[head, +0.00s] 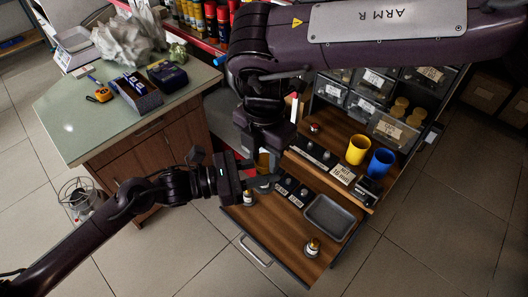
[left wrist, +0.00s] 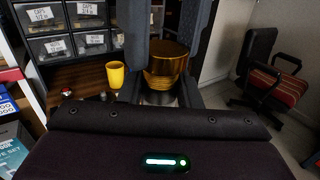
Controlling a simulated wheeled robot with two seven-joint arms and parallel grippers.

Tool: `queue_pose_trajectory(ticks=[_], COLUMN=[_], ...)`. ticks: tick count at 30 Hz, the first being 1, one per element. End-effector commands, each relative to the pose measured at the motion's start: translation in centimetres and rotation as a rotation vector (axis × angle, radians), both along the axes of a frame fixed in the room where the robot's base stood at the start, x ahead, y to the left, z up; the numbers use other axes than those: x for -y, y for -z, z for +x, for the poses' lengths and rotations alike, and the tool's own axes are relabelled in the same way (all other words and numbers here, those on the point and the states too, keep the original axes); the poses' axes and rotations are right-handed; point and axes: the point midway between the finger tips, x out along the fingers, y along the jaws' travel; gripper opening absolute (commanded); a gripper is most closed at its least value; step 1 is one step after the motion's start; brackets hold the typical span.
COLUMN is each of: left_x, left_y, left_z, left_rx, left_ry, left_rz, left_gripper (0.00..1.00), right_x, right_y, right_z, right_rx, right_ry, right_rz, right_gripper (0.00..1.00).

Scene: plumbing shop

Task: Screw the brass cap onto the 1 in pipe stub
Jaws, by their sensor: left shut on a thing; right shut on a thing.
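The brass cap (left wrist: 166,62) is a gold cylinder in the left wrist view, between the dark fingers of my right gripper (left wrist: 178,45), which reach down from above. In the head view my right gripper (head: 267,158) points down over the open drawer, and the cap is mostly hidden there. My left gripper (head: 264,180) comes in from the left just below it, shut on a grey metal piece, seemingly the pipe stub (left wrist: 160,98). The cap sits right above the stub, in line with it; I cannot tell whether the threads engage.
The pulled-out wooden drawer (head: 283,238) below holds a grey tray (head: 325,217) and small brass-and-white fittings (head: 312,247). A yellow cup (head: 357,149) and a blue cup (head: 380,162) stand on the shelf behind. A green-topped counter (head: 75,130) is at left; open floor lies in front.

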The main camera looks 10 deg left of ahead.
Motion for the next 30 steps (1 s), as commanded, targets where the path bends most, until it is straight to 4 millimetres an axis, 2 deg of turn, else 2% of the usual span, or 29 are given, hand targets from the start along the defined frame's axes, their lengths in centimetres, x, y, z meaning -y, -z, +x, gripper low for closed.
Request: queue_pose_trajectory(ticks=[16, 19, 23, 30], left_x=[0.0, 0.0, 0.0, 0.0], left_y=[-0.2, -0.2, -0.2, -0.2], left_z=[0.0, 0.0, 0.0, 0.0], left_rx=[0.005, 0.004, 0.004, 0.004], left_ry=[0.000, 0.000, 0.000, 0.000], left_rz=[-0.004, -0.003, -0.003, -0.003], left_gripper=[0.00, 0.00, 0.00, 0.00], right_x=[0.0, -0.1, -0.1, -0.2], right_y=[1.0, 1.0, 1.1, 1.1], right_z=[0.0, 0.0, 0.0, 0.1], right_rx=[0.001, -0.002, -0.006, -0.007], right_ry=[0.002, 0.053, 0.290, 0.888], right_rz=[0.001, 0.003, 0.009, 0.011], right_gripper=[0.14, 0.14, 0.14, 0.14])
